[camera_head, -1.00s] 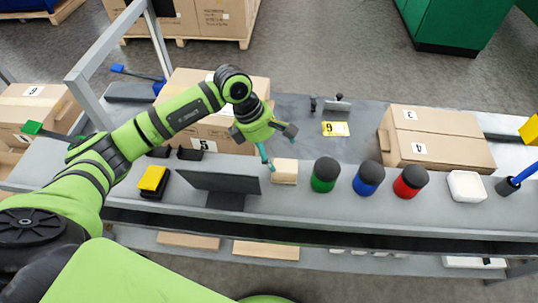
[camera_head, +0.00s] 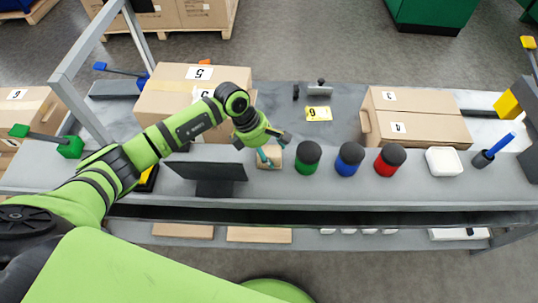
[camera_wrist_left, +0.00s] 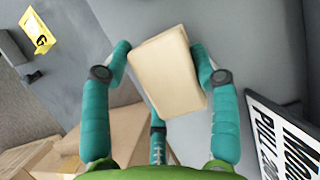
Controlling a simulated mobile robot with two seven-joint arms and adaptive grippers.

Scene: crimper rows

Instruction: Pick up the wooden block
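The wooden block (camera_head: 269,158) is small and pale and sits on the grey table, left of a green-bodied jar. In the left wrist view, the block (camera_wrist_left: 170,70) lies turned at an angle between the teal fingers. My left gripper (camera_head: 266,150) is over the block with its fingers down around it. In the left wrist view, the fingertips of my left gripper (camera_wrist_left: 160,48) are at opposite sides of the block, very close or touching. I cannot tell whether they press on it. The gripper partly covers the block in the head view. My right gripper is not in view.
Green (camera_head: 307,158), blue (camera_head: 349,159) and red (camera_head: 389,160) black-capped jars stand in a row right of the block. A dark panel (camera_head: 207,170) stands at its left. Cardboard boxes (camera_head: 415,115) stand behind at right and left. A yellow tag (camera_head: 319,114) lies behind.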

